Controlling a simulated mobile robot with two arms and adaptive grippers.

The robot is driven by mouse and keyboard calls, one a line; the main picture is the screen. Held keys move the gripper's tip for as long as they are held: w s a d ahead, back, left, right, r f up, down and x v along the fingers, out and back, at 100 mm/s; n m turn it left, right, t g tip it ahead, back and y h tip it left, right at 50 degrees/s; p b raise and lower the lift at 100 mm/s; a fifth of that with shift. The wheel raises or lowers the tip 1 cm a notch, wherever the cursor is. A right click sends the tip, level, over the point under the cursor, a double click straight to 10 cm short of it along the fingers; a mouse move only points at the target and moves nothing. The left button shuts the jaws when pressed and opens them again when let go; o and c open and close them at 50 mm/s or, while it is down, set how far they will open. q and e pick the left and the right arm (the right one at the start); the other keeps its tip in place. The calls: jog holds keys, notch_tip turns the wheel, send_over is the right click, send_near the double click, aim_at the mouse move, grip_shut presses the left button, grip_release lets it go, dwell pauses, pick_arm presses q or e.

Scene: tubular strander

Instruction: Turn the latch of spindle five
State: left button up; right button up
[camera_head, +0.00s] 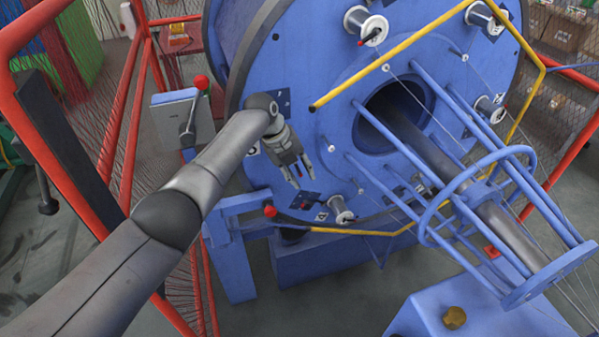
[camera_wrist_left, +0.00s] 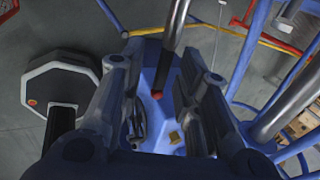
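The blue strander disc (camera_head: 300,75) carries several spindles with silver bobbins. One bobbin (camera_head: 366,28) is at the top with a dark, red-tipped latch (camera_head: 364,42) beside it. Another bobbin (camera_head: 340,210) is low on the disc, just right of and below my left gripper (camera_head: 302,181). A small dark and red part (camera_head: 305,200) lies close by the fingertips. I cannot read which spindle is number five. My left gripper is open and points down along the disc face. In the left wrist view its fingers (camera_wrist_left: 160,100) are apart, with a red tip (camera_wrist_left: 157,95) seen between them. My right gripper is not in view.
A yellow tube (camera_head: 390,60) runs across the disc's front. Blue bars (camera_head: 445,110) and a central shaft (camera_head: 470,190) project to the lower right. Red fence posts (camera_head: 125,130) with mesh are at left.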

pick_arm(q)
jog(key=shift+r, duration=0.1)
jog(key=v, duration=1.1)
jog(key=shift+r, duration=0.4)
jog(key=shift+a, duration=0.15)
